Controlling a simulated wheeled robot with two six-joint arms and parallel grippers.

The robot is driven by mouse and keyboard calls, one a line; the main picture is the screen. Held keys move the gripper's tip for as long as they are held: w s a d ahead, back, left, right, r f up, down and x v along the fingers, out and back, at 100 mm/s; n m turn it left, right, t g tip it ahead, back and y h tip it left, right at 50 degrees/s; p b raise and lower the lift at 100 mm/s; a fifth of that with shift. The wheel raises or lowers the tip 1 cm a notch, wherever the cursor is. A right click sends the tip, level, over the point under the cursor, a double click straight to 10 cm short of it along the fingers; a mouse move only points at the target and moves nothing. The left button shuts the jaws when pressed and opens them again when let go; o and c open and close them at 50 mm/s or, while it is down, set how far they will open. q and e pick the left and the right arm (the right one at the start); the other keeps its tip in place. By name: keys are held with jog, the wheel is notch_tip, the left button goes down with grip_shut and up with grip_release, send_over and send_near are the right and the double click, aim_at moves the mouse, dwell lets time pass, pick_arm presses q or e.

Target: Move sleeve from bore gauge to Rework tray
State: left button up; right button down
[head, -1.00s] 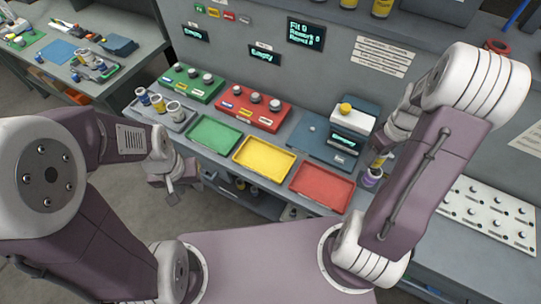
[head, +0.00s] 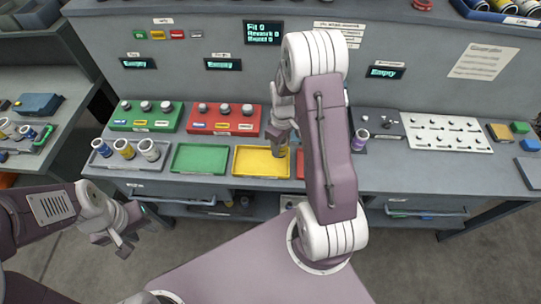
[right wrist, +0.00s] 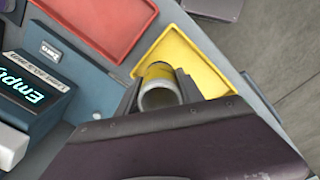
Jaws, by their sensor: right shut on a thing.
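My right gripper (right wrist: 160,92) is shut on a pale sleeve with a yellow band (right wrist: 158,72). In the right wrist view it holds the sleeve over the yellow tray (right wrist: 212,72), which I take as the Rework tray. In the head view the sleeve (head: 281,149) shows over the right part of the yellow tray (head: 250,160); I cannot tell whether it touches the tray floor. The box with an "Empty" display (right wrist: 30,90), probably the bore gauge, is hidden behind my right arm in the head view. My left gripper (head: 122,246) hangs away from the bench; its jaw opening is unclear.
The green tray (head: 200,159) is left of the yellow one; the red tray (right wrist: 107,22) is on its other side. Several sleeves stand in a grey rack (head: 125,163). Green (head: 147,116) and red (head: 224,120) blocks stand behind. A purple-banded sleeve (head: 360,139) stands right of my arm.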

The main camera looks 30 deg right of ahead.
jog(key=shift+w+a+f, duration=0.1)
jog(key=shift+a+f, duration=0.1)
jog(key=shift+a, duration=0.3)
jog(key=shift+a+f, duration=0.2)
jog(key=shift+a, duration=0.25)
jog(key=shift+a+f, duration=0.2)
jog(key=shift+f, duration=0.05)
jog(key=shift+d+f, duration=0.2)
jog(key=shift+f, duration=0.15)
notch_tip(320, 180, down, 3)
jog(key=shift+a+r+p, duration=0.1)
jog(key=shift+a+p, duration=0.05)
jog(key=shift+p, duration=0.35)
jog(key=shift+f, duration=0.35)
pick_arm(q)
jog(key=shift+s+d+r, duration=0.15)
jog(key=shift+d+r, duration=0.05)
jog(key=shift+r, duration=0.45)
pick_arm(e)
jog(key=shift+f, duration=0.1)
